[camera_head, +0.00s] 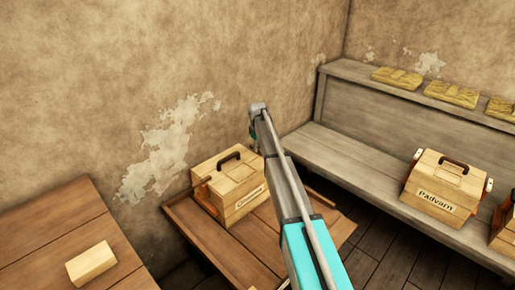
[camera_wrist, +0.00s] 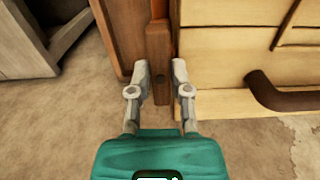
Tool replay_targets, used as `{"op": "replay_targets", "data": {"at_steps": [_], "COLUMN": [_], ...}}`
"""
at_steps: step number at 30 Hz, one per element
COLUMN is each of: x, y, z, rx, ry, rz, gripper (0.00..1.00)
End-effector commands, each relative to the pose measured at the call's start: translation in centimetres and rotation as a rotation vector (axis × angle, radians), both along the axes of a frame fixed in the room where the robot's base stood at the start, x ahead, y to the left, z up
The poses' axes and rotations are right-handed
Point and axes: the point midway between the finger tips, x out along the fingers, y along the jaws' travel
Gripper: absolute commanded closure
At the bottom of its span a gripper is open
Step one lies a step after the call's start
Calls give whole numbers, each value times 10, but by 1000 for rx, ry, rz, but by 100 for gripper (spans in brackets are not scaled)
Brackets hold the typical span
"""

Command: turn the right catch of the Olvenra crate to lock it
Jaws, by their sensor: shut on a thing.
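A light wooden crate (camera_head: 228,185) with a dark top handle stands on a low wooden table in the head view. Its label is too small to read surely. An orange-brown catch (camera_head: 204,196) shows on its left side; its right side is hidden behind my arm. In the wrist view the crate's pale boards (camera_wrist: 235,55) and dark handle (camera_wrist: 285,97) are at the right. My gripper (camera_wrist: 161,70) has its fingers on either side of a narrow brown wooden catch (camera_wrist: 158,45) beside the crate and is shut on it. The head view hides my gripper.
The low table (camera_head: 245,262) has bare boards in front of the crate. A pale block (camera_head: 91,263) lies on another table at left. A crate labelled Padvarn (camera_head: 444,187) stands on the grey bench (camera_head: 350,160) at right. The plaster wall is close behind.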

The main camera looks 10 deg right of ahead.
Motion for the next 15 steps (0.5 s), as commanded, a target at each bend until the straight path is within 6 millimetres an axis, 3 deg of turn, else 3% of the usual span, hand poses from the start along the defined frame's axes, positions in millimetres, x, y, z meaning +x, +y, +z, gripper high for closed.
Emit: {"op": "replay_targets", "data": {"at_steps": [15], "x": [0], "y": [-1], "z": [0], "rx": [1], "ry": [1], "rz": [149], "gripper": [100]}}
